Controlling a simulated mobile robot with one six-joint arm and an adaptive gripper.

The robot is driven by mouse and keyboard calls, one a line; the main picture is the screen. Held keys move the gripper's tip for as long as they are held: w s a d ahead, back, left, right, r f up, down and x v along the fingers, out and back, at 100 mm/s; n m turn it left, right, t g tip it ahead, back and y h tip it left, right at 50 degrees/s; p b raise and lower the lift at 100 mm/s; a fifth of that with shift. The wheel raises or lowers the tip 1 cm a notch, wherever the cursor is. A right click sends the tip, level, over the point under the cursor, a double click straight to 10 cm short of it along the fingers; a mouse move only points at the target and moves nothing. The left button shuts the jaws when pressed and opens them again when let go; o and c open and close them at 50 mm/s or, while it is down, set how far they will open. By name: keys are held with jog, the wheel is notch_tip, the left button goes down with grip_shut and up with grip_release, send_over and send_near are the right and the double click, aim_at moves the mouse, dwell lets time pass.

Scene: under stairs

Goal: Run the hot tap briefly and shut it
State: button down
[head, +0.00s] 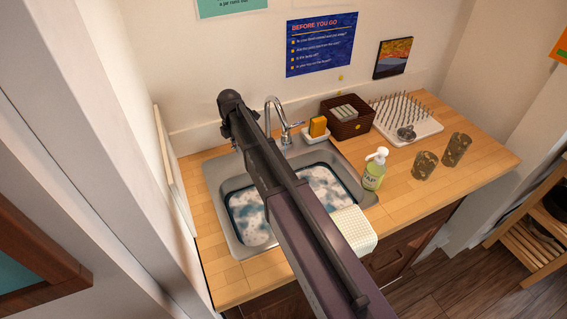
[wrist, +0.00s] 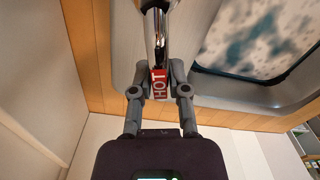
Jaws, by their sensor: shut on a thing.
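The hot tap handle is a chrome lever (wrist: 158,30) with a red label reading HOT (wrist: 159,84), seen in the wrist view. My gripper (wrist: 158,76) is shut on this handle, a grey finger on each side of the label. In the head view my arm hides the handle and the fingers. The curved chrome spout (head: 276,103) stands at the back of the sink (head: 215,182), with another chrome lever (head: 292,125) on its right. I see no clear stream of water; my arm covers part of the area below the spout.
A dark-rimmed basin (head: 229,207) of foamy water sits in the sink. A sponge (head: 318,126), brown basket (head: 350,125), drying rack (head: 425,125), soap bottle (head: 374,172) and two glasses (head: 425,165) stand to the right. A wall closes the left side.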

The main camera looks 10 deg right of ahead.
jog(key=shift+w+a+m, duration=0.1)
jog(key=shift+w+m, duration=0.35)
jog(key=shift+m, duration=0.5)
jog(key=shift+w+a+m, duration=0.1)
jog(key=shift+w+m, duration=0.35)
jog(key=shift+m, duration=0.5)
grip_release()
notch_tip(320, 180, up, 7)
jog(key=p, duration=0.7)
jog(key=shift+s, duration=0.1)
